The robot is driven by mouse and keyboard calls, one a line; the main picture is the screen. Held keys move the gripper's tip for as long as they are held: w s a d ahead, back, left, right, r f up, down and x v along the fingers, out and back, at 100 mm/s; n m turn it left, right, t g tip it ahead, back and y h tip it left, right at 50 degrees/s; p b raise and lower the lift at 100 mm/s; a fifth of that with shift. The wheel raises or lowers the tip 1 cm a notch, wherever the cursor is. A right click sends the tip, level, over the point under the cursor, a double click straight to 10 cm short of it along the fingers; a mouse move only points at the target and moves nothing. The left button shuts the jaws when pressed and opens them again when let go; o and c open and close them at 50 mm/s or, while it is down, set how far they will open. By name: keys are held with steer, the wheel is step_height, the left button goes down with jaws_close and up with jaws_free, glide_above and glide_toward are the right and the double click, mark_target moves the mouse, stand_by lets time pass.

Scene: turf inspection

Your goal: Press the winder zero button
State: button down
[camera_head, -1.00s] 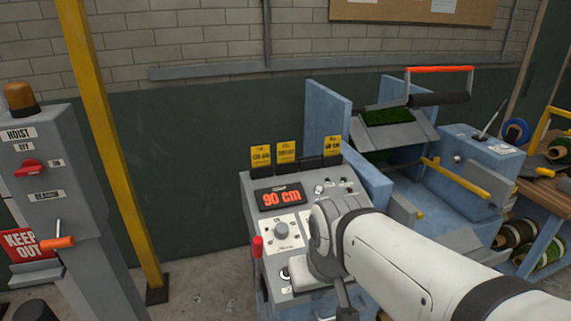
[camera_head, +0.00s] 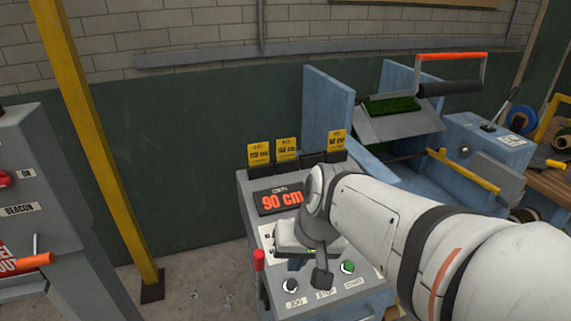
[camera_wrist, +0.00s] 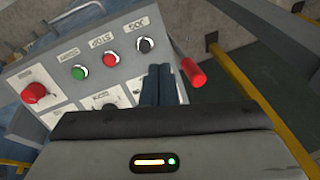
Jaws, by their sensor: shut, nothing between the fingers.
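The winder's grey control panel (camera_head: 262,228) stands in the middle of the head view, its display (camera_head: 279,198) reading 90 cm in red. No button can be read as the zero button; my arm hides the panel's right part. A black button (camera_head: 290,286) and a green button (camera_head: 347,267) show near the front edge. The wrist view shows the green button (camera_wrist: 79,73), a red button (camera_wrist: 110,60) and the black button (camera_wrist: 146,45). My gripper (camera_wrist: 159,70) is shut and empty, its fingertips over the panel near the black button. Contact cannot be told.
A red-tipped lever (camera_head: 259,262) stands at the panel's left edge. A red knob (camera_wrist: 36,92) shows in the wrist view. Yellow cards (camera_head: 287,149) stand behind the display. A yellow post (camera_head: 95,150) and a grey hoist cabinet (camera_head: 35,170) are left. Blue machine frames (camera_head: 328,110) stand behind.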

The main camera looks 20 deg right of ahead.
steer(key=w+d+r+m+t+y+p, duration=0.2)
steer(key=w+r+m+t+y, duration=0.15)
steer(key=w+m, duration=0.75)
steer(key=w+d+m+t+h, duration=0.1)
steer(key=w+d+m+t, duration=0.2)
steer(key=w+d+m, duration=0.2)
steer(key=w+d+r+m+t+h, duration=0.1)
steer(key=w+d+m+t, duration=0.2)
steer(key=d, duration=0.8)
steer(key=w+m+p, duration=0.1)
steer(key=w+m, duration=0.1)
steer(key=shift+w+m+h, duration=0.3)
steer(key=shift+m+h, duration=0.05)
steer(key=shift+m, duration=0.05)
steer(key=shift+f+t, duration=0.1)
steer(key=shift+t, duration=0.15)
steer(key=w+f+b, duration=0.1)
steer(key=f+b, duration=0.3)
steer(key=f, duration=0.1)
steer(key=w+f+b, duration=0.1)
steer(key=f+b, duration=0.1)
steer(key=shift+w+f, duration=0.25)
steer(key=shift+w, duration=0.05)
steer(key=shift+w+f+b, duration=0.2)
steer(key=shift+f+b, duration=0.05)
steer(key=shift+b, duration=0.25)
steer(key=shift+f+b, duration=0.2)
steer(key=shift+b, duration=0.1)
